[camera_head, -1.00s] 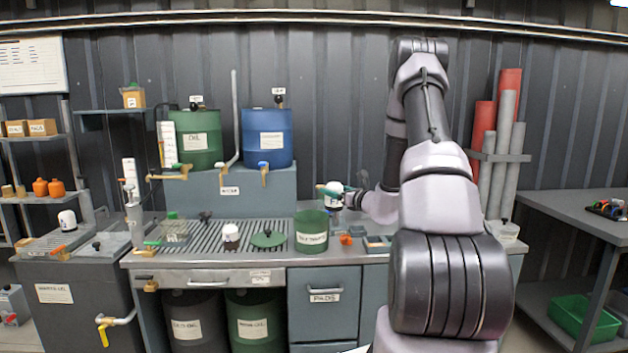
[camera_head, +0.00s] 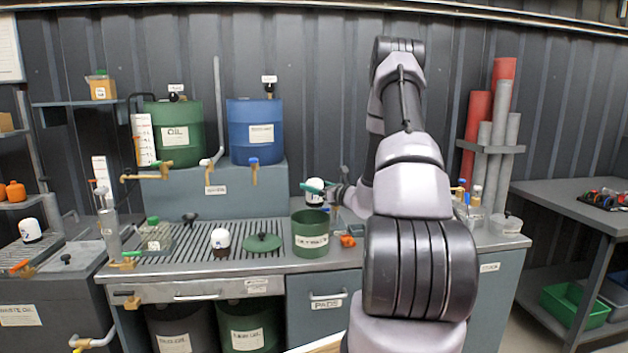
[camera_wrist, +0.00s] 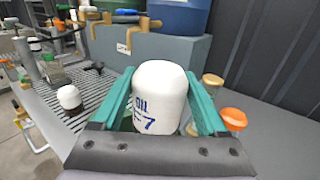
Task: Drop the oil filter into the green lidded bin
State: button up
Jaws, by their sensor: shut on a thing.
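My gripper (camera_wrist: 160,104) has teal fingers shut on a white oil filter (camera_wrist: 160,90) with blue lettering. In the head view the gripper (camera_head: 322,189) holds the filter (camera_head: 314,192) just above and behind the green bin (camera_head: 311,240) on the bench. The bin is open at the top and has a white label. A round green lid (camera_head: 262,243) with a dark knob lies on the grating to the left of the bin. In the wrist view the bin is mostly hidden behind the gripper and filter.
A white-capped dark filter (camera_head: 221,242) stands on the slatted grating left of the lid. An orange item (camera_head: 347,241) sits right of the bin. A green oil drum (camera_head: 174,134) and a blue drum (camera_head: 255,130) stand behind on a raised block.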

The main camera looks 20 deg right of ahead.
jog(key=shift+f, duration=1.4)
jog(key=o, duration=1.5)
jog(key=shift+o, duration=0.2)
jog(key=v, duration=1.1)
